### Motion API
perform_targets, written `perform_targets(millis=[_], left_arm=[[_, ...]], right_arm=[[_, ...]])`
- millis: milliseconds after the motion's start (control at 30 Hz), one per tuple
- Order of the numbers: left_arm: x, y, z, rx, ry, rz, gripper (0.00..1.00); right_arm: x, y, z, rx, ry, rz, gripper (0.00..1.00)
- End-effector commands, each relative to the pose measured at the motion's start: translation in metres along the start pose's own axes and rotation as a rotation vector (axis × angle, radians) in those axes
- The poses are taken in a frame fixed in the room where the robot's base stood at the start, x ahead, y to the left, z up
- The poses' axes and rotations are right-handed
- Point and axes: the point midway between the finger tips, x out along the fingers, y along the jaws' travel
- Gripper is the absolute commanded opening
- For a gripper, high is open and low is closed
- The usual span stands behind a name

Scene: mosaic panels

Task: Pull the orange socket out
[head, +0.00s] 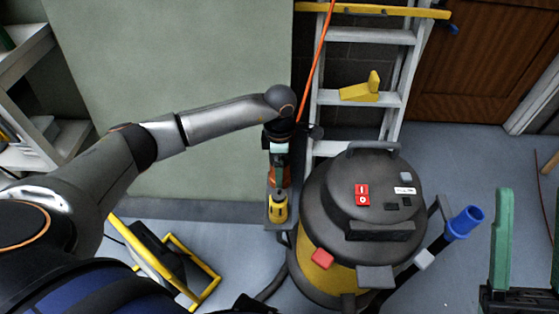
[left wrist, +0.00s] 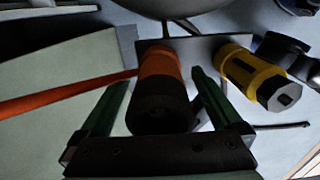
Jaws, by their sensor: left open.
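The orange socket (left wrist: 158,65) is a cylinder with a black near end. It stands between the two green fingers of my left gripper (left wrist: 161,78) in the left wrist view, with a gap visible on either side. My left gripper (head: 279,152) is open and hangs over the socket in the head view, where only a bit of orange (head: 271,176) shows beneath it. A yellow and black plug (left wrist: 252,77) sits beside the socket; it also shows in the head view (head: 278,208). My right gripper (head: 529,190) is open and empty at the right edge.
An orange cable (left wrist: 65,92) runs close by. A black and yellow vacuum (head: 330,215) stands just right of my left gripper. A ladder (head: 372,37) is behind; a yellow-framed lamp (head: 178,262) stands at lower left.

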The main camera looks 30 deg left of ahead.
Motion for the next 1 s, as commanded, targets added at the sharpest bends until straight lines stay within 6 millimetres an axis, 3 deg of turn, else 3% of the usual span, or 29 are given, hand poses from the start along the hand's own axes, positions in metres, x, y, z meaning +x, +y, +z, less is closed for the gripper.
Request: perform_targets(millis=[367,1000], left_arm=[[0.0,0.0,0.0002,0.0,-0.001,-0.001,0.98],[0.0001,0.0,0.0001,0.0,0.0,0.0,0.26]], right_arm=[[0.0001,0.0001,0.0,-0.001,0.0,0.0,0.5],[0.0,0.0001,0.0001,-0.001,0.0,0.0,0.5]])
